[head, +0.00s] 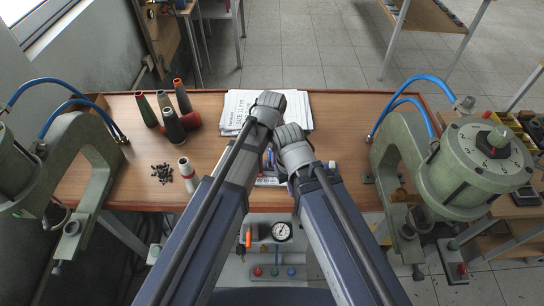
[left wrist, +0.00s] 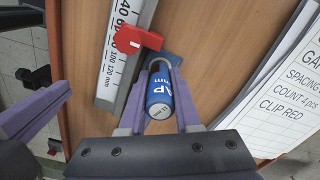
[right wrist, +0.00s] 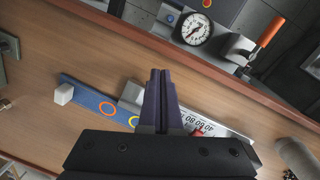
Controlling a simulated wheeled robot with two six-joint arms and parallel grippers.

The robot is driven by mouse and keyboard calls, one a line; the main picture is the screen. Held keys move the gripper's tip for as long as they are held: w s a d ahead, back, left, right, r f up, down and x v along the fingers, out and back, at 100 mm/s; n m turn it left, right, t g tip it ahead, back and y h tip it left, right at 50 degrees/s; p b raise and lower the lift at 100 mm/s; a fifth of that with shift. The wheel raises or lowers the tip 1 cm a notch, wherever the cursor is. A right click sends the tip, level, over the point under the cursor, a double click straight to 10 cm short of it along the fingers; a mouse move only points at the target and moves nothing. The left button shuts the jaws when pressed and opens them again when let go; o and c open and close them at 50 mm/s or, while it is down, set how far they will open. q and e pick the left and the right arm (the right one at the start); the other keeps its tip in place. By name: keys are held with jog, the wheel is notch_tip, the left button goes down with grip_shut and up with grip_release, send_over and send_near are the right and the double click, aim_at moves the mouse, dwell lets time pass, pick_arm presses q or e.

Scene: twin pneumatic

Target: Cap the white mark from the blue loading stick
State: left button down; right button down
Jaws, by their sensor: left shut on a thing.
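My arms hide most of this area in the head view.
A ruler (left wrist: 121,70) carries a red slider (left wrist: 135,41). White instruction sheets (head: 238,106) lie at the back. Coloured cones (head: 173,125) and small black parts (head: 161,173) are at left. Green presses (head: 92,150) (head: 475,165) flank the table. A gauge (head: 282,231) is at the front.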

dwell(0.8)
